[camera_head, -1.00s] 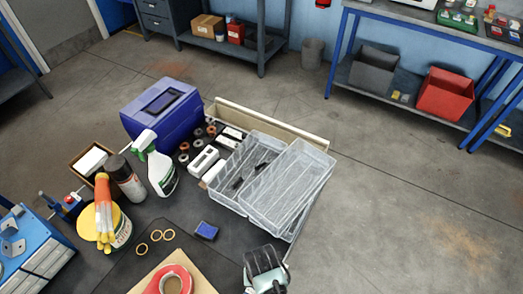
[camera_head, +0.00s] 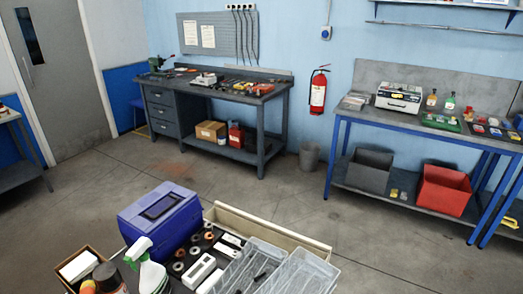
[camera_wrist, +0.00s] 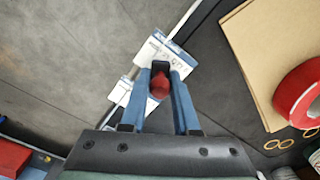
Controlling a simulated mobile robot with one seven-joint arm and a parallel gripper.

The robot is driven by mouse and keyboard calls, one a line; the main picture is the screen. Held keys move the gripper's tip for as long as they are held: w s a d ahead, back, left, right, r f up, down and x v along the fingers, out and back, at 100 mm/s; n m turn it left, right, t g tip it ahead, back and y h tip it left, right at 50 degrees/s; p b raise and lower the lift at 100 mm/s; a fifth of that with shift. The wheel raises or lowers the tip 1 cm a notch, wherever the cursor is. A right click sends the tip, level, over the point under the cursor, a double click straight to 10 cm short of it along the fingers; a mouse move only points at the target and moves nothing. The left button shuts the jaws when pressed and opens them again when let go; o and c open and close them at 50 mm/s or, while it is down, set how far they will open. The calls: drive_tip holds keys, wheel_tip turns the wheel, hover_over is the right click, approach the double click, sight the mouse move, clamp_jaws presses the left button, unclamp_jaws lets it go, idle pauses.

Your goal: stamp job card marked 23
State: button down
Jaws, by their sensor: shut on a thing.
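My gripper (camera_wrist: 160,76) shows in the wrist view with its two blue fingers closed on a small stamp-like thing with a red knob (camera_wrist: 159,86) and a dark part at its tip. Just beyond the fingertips lies a white card (camera_wrist: 168,53) with a blue edge and print on it; the marking is too small to read surely. Part of it is hidden by the fingers. A second white card (camera_wrist: 121,92) lies to the left. I cannot tell whether the stamp touches a card. My gripper is not in the head view.
A red tape roll (camera_wrist: 300,96) lies on brown board (camera_wrist: 262,45) right of my gripper. In the head view, a blue box (camera_head: 160,220), a spray bottle (camera_head: 150,272) and clear trays (camera_head: 300,275) crowd the near bench. Open floor lies beyond it.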

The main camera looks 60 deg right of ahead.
drive_tip(key=shift+f, duration=0.5)
idle(1.3)
wheel_tip(320, 180, up, 7)
drive_tip(key=p, duration=0.7)
idle(1.0)
